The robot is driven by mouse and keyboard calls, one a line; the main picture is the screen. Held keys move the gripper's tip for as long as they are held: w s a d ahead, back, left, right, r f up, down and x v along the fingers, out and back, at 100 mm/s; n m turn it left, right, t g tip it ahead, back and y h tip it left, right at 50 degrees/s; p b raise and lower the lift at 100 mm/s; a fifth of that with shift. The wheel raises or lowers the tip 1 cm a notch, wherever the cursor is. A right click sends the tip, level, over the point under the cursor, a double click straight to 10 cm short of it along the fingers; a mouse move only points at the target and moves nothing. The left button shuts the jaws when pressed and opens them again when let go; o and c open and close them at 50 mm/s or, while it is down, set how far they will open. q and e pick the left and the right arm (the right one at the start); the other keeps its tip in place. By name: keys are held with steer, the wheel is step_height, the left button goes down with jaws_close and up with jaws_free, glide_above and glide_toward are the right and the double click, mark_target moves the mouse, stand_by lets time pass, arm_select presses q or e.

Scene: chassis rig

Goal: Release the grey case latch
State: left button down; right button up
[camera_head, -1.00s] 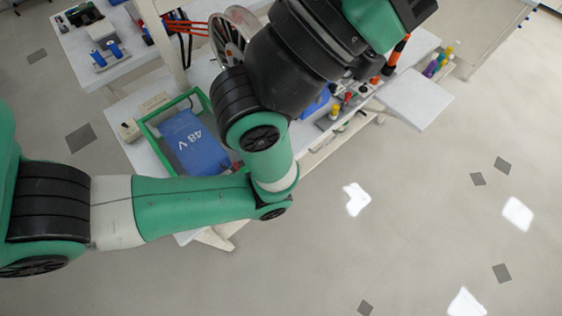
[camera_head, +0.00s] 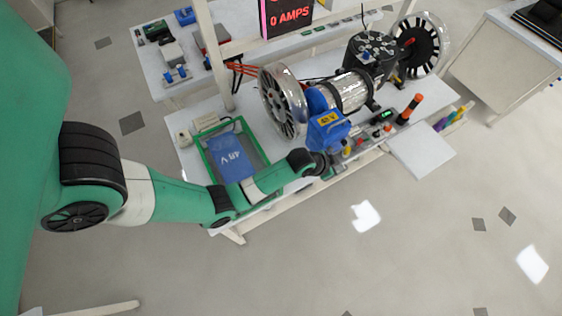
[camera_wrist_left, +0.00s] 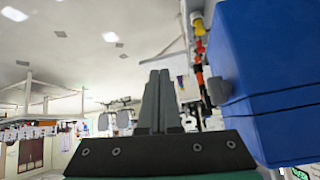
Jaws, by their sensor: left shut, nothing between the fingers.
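A blue case (camera_head: 327,130) with a yellow label stands on the bench beside the silver motor. It fills the right side of the left wrist view (camera_wrist_left: 270,70). A small grey latch tab (camera_wrist_left: 219,90) shows at its left edge; I cannot tell whether it is fastened. My left gripper (camera_head: 333,168) is at the bench's front edge, just in front of and below the blue case. In the left wrist view its fingers (camera_wrist_left: 157,97) are together and empty, left of the latch with a gap in the picture. My right gripper is out of view.
A blue 48 V pack (camera_head: 228,155) lies in a green-framed tray (camera_head: 262,150) under my left arm. A large spoked wheel (camera_head: 284,100) stands left of the case. Small knobs and an orange-black post (camera_head: 410,108) stand to its right. The floor in front is clear.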

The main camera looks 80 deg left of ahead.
arm_select(q)
steer(key=s+f+n+g+p, duration=0.1)
steer(key=s+f+g+p, duration=0.15)
steer(key=s+p, duration=0.6)
steer(key=n+g+p, duration=0.1)
steer(key=g+p, duration=0.1)
glide_above(277, 194)
steer(key=w+a, duration=0.1)
steer(key=w, duration=0.1)
steer(key=shift+s+r, duration=0.15)
steer(key=shift+r, duration=0.05)
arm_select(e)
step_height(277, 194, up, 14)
arm_select(q)
steer(key=shift+f, duration=0.1)
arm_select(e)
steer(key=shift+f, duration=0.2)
arm_select(q)
steer(key=b+x, duration=1)
steer(key=x, duration=0.1)
steer(key=s, duration=0.1)
steer(key=s+d+p, duration=0.1)
steer(key=s+r+p, duration=0.1)
steer(key=s, duration=0.1)
steer(key=shift+s+d, duration=0.1)
steer(key=shift+d, duration=0.2)
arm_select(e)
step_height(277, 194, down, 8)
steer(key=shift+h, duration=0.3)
